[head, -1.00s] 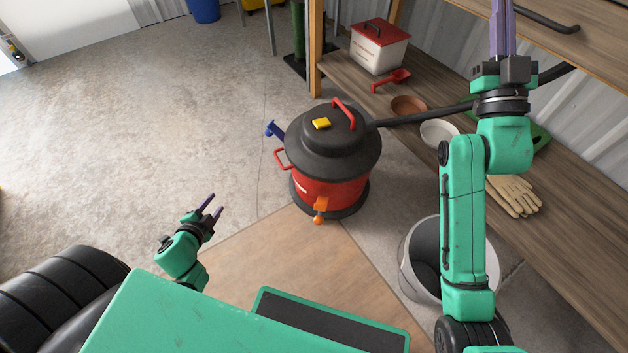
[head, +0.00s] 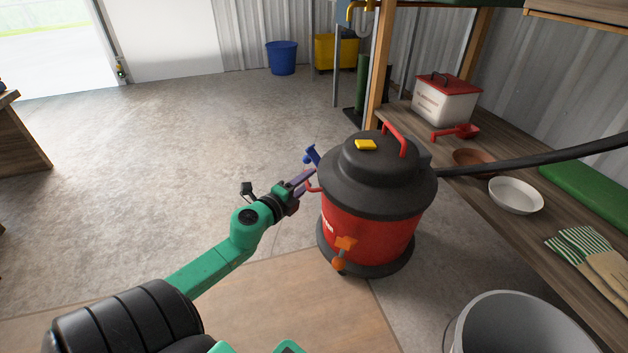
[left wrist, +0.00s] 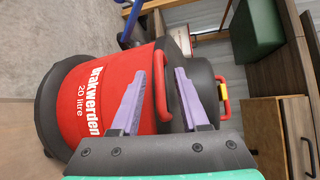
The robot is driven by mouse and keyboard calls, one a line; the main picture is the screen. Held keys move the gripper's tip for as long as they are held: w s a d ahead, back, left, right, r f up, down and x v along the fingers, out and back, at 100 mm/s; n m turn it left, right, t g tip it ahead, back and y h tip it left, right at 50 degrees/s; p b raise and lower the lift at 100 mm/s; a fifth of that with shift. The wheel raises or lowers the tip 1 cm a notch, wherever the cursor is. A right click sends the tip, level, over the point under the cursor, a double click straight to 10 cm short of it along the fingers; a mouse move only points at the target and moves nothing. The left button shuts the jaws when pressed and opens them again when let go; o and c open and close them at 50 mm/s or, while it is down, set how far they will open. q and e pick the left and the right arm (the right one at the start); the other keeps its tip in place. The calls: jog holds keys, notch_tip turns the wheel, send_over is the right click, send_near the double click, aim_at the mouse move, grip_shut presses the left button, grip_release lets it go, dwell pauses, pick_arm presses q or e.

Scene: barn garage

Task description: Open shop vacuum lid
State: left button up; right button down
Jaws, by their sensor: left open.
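The shop vacuum (head: 370,222) stands upright on the floor, a red drum under a black lid (head: 378,178). The lid carries a red handle (head: 395,139) and a yellow button (head: 366,145), and it sits closed on the drum. An orange latch (head: 344,247) is at the front, and a blue latch (head: 312,155) sticks out at the left. My left gripper (head: 302,182) is open beside the vacuum's left side, close to a red side handle (head: 314,186). In the left wrist view, its purple fingers (left wrist: 160,100) are apart in front of the red drum (left wrist: 98,98). My right gripper is out of view.
A black hose (head: 530,155) runs right from the vacuum over the wooden shelf (head: 500,230). The shelf holds a red-lidded box (head: 446,102), bowls and gloves (head: 590,260). A grey bucket (head: 515,325) stands at lower right.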

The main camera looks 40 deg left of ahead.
pick_arm(q)
jog(key=w, duration=0.3)
jog(key=shift+w+a+f+b, duration=0.25)
jog(key=shift+w+f+b, duration=0.05)
jog(key=shift+w, duration=0.1)
jog(key=shift+c, duration=0.3)
grip_shut()
jog(key=shift+d, duration=0.1)
dwell(0.7)
